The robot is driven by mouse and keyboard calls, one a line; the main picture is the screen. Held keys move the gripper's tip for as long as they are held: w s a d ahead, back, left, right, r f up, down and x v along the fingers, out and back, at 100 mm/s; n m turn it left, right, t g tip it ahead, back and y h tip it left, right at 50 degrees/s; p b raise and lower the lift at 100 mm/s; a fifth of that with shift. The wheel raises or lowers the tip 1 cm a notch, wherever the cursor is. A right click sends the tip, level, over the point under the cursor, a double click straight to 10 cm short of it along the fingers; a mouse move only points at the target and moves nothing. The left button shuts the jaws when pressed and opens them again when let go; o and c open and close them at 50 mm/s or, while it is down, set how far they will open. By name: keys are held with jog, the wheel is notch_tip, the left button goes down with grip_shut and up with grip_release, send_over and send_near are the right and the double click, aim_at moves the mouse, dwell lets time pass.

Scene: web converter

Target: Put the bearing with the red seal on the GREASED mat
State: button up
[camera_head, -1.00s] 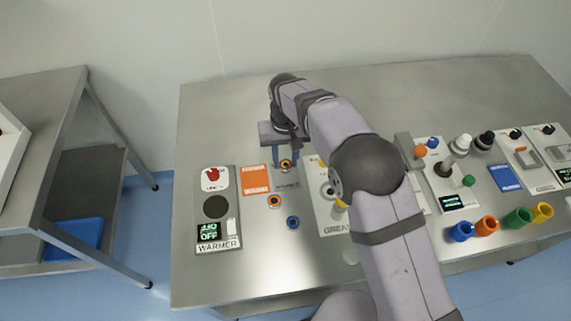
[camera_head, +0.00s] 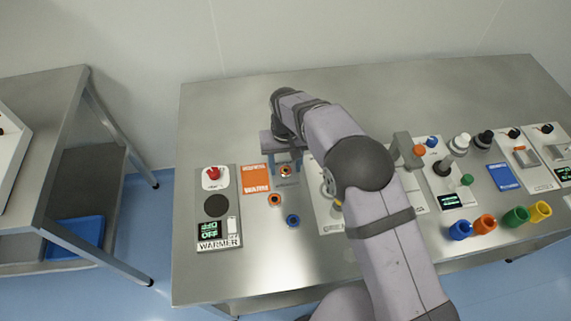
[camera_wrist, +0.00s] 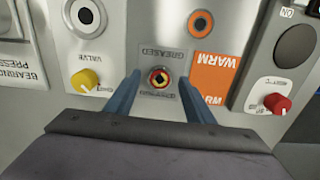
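The same bearing (camera_head: 286,170) shows under my gripper in the head view. My gripper (camera_wrist: 160,80) is open, with a gap between each blue finger and the bearing. My gripper (camera_head: 286,165) is low over the table in the head view.
An orange WARM mat (camera_head: 255,178) lies left of the GREASED mat. The warmer (camera_head: 218,225) with a red knob stands left; the press panel (camera_wrist: 25,60) shows in the wrist view.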

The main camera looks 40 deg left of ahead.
aim_at(285, 170)
jog(key=shift+r, duration=0.1)
notch_tip(285, 170, up, 12)
jog(key=b, duration=0.3)
dwell(0.4)
jog(key=shift+r, duration=0.1)
jog(key=w+d+m, duration=0.2)
jog(key=w+d, duration=0.1)
jog(key=d, duration=1.1)
jog(key=w+d+m, duration=0.2)
jog(key=w+d, duration=0.1)
jog(key=d, duration=1)
jog(key=s+d+f+m, duration=0.2)
jog(key=s+d, duration=0.5)
jog(key=d, duration=0.2)
jog(key=s+d+f+m, duration=0.2)
jog(key=s+d, duration=0.5)
jog(key=d, duration=0.2)
jog(key=shift+s+d+f+m, duration=0.15)
jog(key=shift+s+d+m, duration=0.1)
jog(key=shift+s+m, duration=0.05)
